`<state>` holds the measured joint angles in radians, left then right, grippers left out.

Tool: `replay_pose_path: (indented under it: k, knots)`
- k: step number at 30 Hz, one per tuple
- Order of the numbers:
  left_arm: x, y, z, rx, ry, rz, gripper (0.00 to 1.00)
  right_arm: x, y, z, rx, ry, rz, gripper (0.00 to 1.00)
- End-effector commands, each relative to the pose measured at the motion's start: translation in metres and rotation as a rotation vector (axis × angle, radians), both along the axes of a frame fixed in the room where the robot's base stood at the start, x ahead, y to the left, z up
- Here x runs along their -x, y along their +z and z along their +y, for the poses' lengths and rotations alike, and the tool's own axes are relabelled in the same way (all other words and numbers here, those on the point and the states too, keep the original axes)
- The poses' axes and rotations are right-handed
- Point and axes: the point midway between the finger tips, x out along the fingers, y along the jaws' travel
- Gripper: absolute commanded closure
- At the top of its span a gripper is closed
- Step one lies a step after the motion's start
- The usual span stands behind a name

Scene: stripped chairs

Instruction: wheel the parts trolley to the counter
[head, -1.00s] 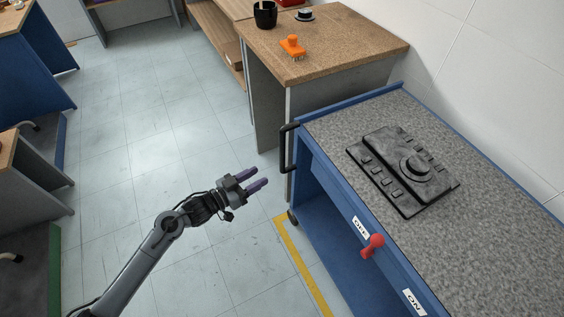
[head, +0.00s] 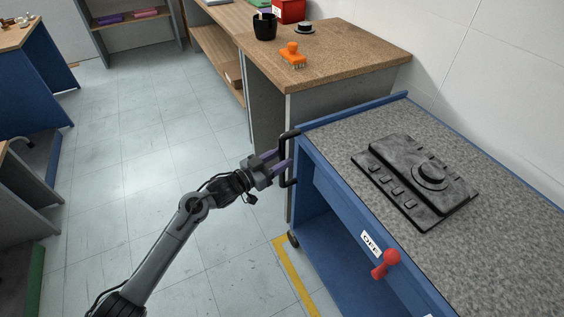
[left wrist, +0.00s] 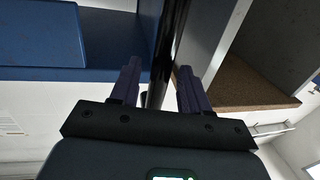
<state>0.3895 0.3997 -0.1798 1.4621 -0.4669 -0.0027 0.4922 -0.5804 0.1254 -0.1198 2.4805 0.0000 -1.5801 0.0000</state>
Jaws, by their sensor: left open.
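The parts trolley is a blue cart with a grey speckled top (head: 480,185), at the right of the head view. Its black handle (head: 284,160) stands upright at the trolley's far left corner. My left gripper (head: 279,165) is at this handle, open, its two purple fingers pointing at it. In the left wrist view the black handle bar (left wrist: 165,55) runs between the open fingers (left wrist: 157,88), with a gap on the right side. The counter (head: 330,50) has a brown speckled top and grey sides and stands just beyond the trolley. My right gripper is not in view.
A dark control panel (head: 415,180) lies on the trolley top. A red knob lever (head: 386,264) sticks out of its front, by an OFF label. Floor at left is clear.

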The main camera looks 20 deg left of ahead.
Motion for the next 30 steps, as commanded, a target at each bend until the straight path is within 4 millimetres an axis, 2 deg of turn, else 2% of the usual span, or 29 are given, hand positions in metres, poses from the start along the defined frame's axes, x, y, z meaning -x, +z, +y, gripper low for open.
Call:
replay_pose_path:
  k: [6,15,24,30]
  knots:
    - [-0.011,0.0,-0.0066,0.001,0.0,-0.001,0.54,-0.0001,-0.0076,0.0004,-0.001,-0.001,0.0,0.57]
    - [-0.0119,0.0005,-0.0072,0.0,0.0,0.0,0.54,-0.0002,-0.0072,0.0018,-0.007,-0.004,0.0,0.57]
    - [-0.0118,0.0005,-0.0071,0.0,0.0,0.0,1.0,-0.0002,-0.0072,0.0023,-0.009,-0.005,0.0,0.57]
    - [-0.0117,0.0005,-0.0071,0.0,0.0,0.0,1.0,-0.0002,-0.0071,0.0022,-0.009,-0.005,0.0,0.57]
